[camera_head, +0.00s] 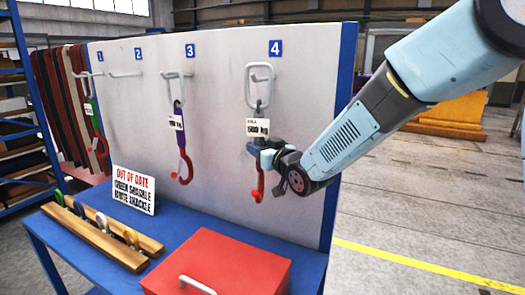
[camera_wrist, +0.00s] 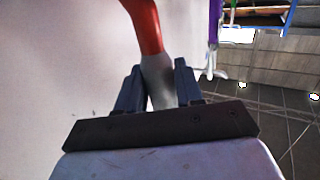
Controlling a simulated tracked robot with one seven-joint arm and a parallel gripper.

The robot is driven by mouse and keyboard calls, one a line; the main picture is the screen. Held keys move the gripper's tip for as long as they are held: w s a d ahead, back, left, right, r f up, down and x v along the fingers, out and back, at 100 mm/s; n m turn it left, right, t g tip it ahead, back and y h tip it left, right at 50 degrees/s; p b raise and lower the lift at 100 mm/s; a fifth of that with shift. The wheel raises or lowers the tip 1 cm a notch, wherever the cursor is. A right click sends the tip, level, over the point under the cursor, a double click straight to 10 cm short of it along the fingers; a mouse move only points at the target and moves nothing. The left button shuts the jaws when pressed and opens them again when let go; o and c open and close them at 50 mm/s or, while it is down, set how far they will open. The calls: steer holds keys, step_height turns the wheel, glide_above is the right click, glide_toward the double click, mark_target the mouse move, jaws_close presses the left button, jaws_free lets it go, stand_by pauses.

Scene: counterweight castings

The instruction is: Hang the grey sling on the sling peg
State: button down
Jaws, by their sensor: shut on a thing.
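The grey sling (camera_head: 257,106) hangs upright in front of the white board below label 4. Its pale top ring (camera_head: 260,85) overlaps the peg there; I cannot tell whether the ring rests on the peg. It carries a 500 kg tag (camera_head: 258,127) and has a red hook (camera_head: 258,187) at its bottom. My gripper (camera_head: 258,152) is shut on the sling's grey body between tag and hook. In the wrist view the grey body (camera_wrist: 158,80) is between the two fingers, with the red hook (camera_wrist: 143,25) beyond.
A purple sling (camera_head: 181,135) hangs under label 3 and a green one (camera_head: 94,115) under label 1. The peg under label 2 (camera_head: 125,75) looks bare. A red box (camera_head: 218,262), a wooden rack (camera_head: 95,240) and an out-of-date sign (camera_head: 134,190) occupy the blue bench.

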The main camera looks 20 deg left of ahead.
steer(key=shift+w+f, duration=0.45)
steer(key=shift+f, duration=0.1)
steer(key=shift+w+f, duration=0.15)
steer(key=shift+f, duration=0.4)
stand_by(0.3)
steer(key=c, duration=0.6)
jaws_free()
steer(key=shift+d, duration=0.1)
steer(key=shift+c, duration=0.2)
steer(key=shift+f, duration=0.15)
